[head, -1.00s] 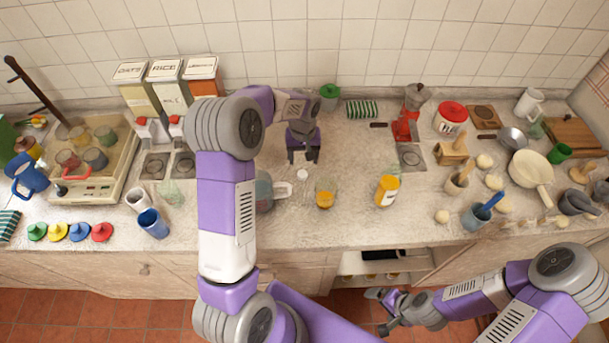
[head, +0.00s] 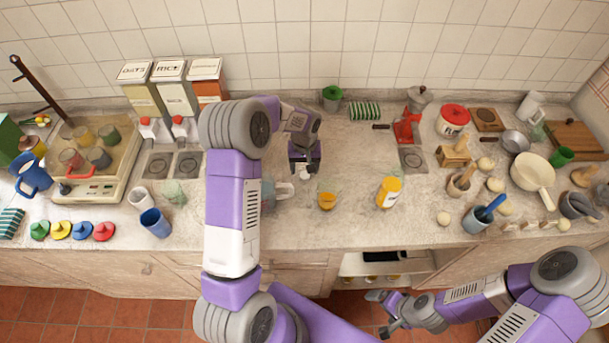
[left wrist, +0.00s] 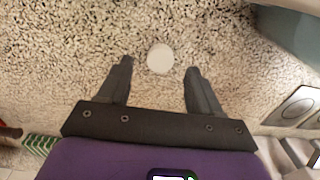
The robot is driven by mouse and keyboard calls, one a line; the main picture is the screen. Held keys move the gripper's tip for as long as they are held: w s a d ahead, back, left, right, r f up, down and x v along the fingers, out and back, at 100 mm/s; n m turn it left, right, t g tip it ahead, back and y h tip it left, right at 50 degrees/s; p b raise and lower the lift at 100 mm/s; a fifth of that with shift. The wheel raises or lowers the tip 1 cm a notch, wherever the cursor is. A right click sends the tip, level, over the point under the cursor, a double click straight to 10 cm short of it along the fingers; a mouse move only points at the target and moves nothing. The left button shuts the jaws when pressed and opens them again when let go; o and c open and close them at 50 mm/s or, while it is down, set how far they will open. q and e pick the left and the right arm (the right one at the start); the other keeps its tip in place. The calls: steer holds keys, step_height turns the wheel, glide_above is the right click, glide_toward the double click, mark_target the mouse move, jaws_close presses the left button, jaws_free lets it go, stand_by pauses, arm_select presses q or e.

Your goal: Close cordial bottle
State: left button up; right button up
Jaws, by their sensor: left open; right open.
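A small round white cap (head: 304,175) lies flat on the counter. In the left wrist view the cap (left wrist: 160,58) sits at the gap between the fingertips. My left gripper (head: 304,167) points down just above it, open and empty; in the wrist view its fingers (left wrist: 159,68) stand on either side without touching it. A clear vessel with orange liquid (head: 327,201), apparently the uncapped cordial bottle, stands upright to the right of the cap; its upper part is hard to make out. My right gripper (head: 381,313) is open and empty, low in front of the counter.
A clear jug (head: 268,194) stands left of the cap, partly hidden by my left arm. A yellow bottle with a white label (head: 389,192) stands further right. Canisters (head: 175,95) line the back wall. The counter between the orange vessel and yellow bottle is clear.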

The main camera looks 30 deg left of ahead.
mark_target(305, 174)
arm_select(q)
step_height(305, 174, down, 3)
steer(key=shift+r, duration=0.2)
steer(key=shift+c, duration=0.4)
steer(key=c, duration=1)
steer(key=shift+r, duration=0.1)
step_height(305, 174, up, 10)
steer(key=shift+f, duration=0.1)
